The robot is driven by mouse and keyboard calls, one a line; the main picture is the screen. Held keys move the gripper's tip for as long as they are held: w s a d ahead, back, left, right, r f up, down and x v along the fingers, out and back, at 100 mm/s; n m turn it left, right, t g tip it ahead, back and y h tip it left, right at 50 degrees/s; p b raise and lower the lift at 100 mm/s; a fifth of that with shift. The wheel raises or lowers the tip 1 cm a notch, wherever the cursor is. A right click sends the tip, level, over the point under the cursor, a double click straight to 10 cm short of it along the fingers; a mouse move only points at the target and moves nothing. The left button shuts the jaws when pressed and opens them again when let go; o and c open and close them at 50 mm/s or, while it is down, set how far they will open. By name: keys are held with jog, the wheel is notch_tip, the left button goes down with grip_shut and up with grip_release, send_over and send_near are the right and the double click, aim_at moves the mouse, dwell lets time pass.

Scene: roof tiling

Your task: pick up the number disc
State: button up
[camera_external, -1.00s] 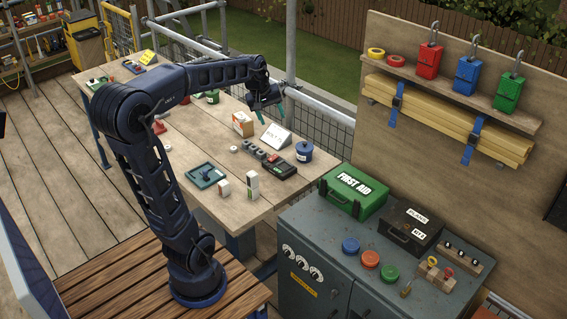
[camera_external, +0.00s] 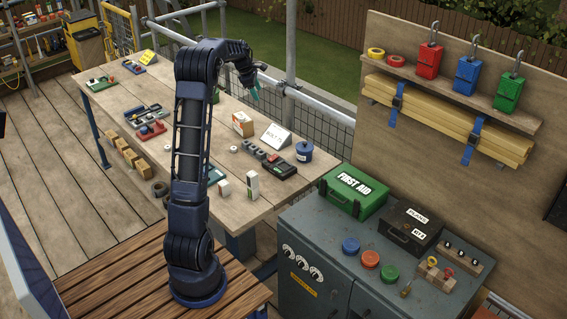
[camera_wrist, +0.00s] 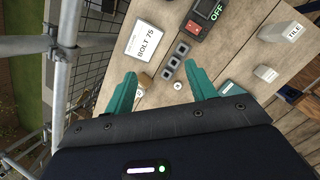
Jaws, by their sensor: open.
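A small white disc (camera_wrist: 178,85), likely the number disc, lies flat on the wooden table in the wrist view; any number on it is too small to read. It also shows in the external view (camera_external: 234,148), left of a row of dark square pieces (camera_external: 254,149). My gripper (camera_wrist: 161,85) is open and empty, its two teal fingers spread, with the disc seen between them farther off. In the external view my gripper (camera_external: 256,94) hangs high above the table's far edge, well apart from the disc.
A white BOLT 75 sign (camera_wrist: 152,38), an OFF switch box (camera_wrist: 205,18) and pale blocks (camera_wrist: 283,30) stand near the disc. A blue pot (camera_external: 304,152) is at the table's right. Scaffold rails (camera_external: 320,104) run along the far edge, close to my gripper.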

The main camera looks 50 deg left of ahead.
jog(key=w+a+f+n, duration=0.1)
jog(key=a+f+n, duration=0.3)
jog(key=a+f, duration=0.5)
jog(key=n, duration=0.4)
send_near(241, 117)
jog(key=shift+x, duration=4.3)
jog(key=shift+d, duration=0.2)
jog(key=c, duration=1.1)
notch_tip(241, 117, up, 20)
jog(key=w+a+t, duration=0.2)
jog(key=a, duration=0.1)
jog(key=f, duration=1.9)
jog(key=shift+w+f, duration=0.25)
jog(key=shift+f, duration=0.1)
